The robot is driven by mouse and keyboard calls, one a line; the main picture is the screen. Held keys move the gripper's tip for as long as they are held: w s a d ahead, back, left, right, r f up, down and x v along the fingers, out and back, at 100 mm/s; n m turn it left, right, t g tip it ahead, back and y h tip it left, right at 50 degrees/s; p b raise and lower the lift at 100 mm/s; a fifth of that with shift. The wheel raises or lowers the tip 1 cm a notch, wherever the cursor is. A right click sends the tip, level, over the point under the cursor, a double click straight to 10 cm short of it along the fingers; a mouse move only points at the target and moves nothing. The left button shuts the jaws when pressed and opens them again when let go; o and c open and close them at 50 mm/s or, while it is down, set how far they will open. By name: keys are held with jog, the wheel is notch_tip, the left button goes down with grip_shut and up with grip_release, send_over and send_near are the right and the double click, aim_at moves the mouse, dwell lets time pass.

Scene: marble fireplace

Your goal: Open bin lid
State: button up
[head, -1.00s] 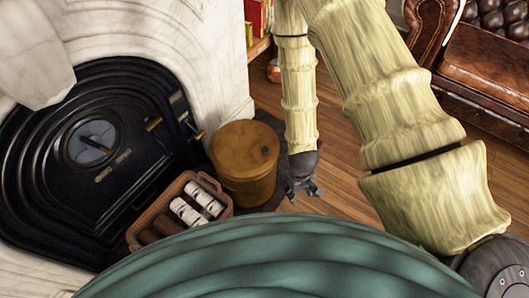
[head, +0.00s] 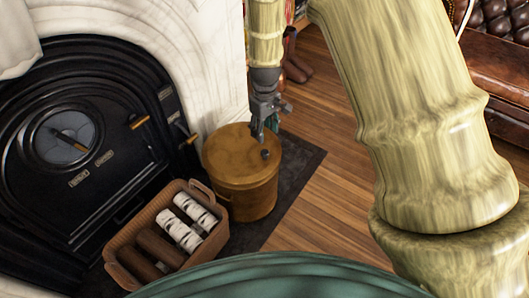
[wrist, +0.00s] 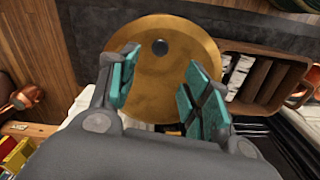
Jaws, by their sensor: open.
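The bin (head: 240,195) is a round brass-coloured container standing on a dark hearth slab beside the fireplace. Its lid (head: 230,150) is on, with a small dark knob (head: 265,154) on top. In the wrist view the lid (wrist: 165,85) lies beyond my fingers, and its knob (wrist: 159,47) shows near the far rim, between and past the fingertips. My gripper (head: 262,132) hangs pointing down above the lid, close to the knob. In the wrist view my gripper (wrist: 158,75) has its teal-padded fingers apart with nothing between them.
Boots (head: 293,60) and a leather sofa (head: 490,65) are farther back. Wooden floor (head: 325,125) right of the bin is clear.

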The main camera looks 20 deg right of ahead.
aim_at(265, 151)
notch_tip(265, 151, down, 10)
jog(key=b, duration=0.3)
jog(key=shift+f, duration=0.15)
grip_shut()
